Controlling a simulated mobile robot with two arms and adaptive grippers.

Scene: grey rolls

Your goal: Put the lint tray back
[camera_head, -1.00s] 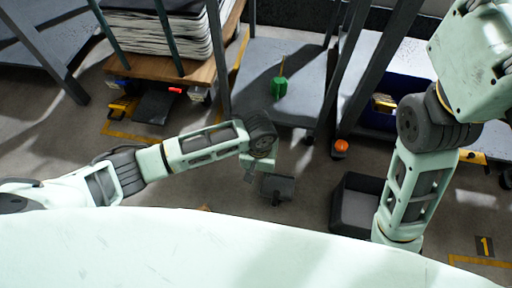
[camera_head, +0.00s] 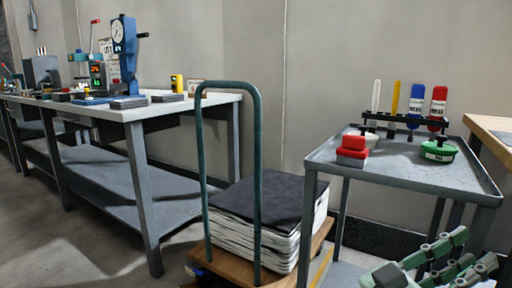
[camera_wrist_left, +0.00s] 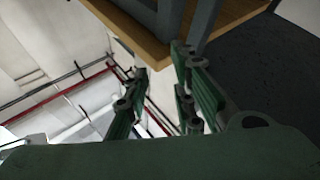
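I cannot pick out a lint tray in either current view. My left gripper (camera_head: 474,250) shows at the lower right of the head view, low in front of the grey cart. Its two green fingers stand apart. In the left wrist view its fingers (camera_wrist_left: 158,68) are also spread, with nothing held between them. My right gripper is not in view.
A grey cart (camera_head: 328,167) carries a red block (camera_head: 352,149), a green round container (camera_head: 438,151) and a rack of bottles. A trolley with a green handle (camera_head: 258,190) holds stacked sheets (camera_head: 275,245). A long workbench (camera_head: 150,111) stands left.

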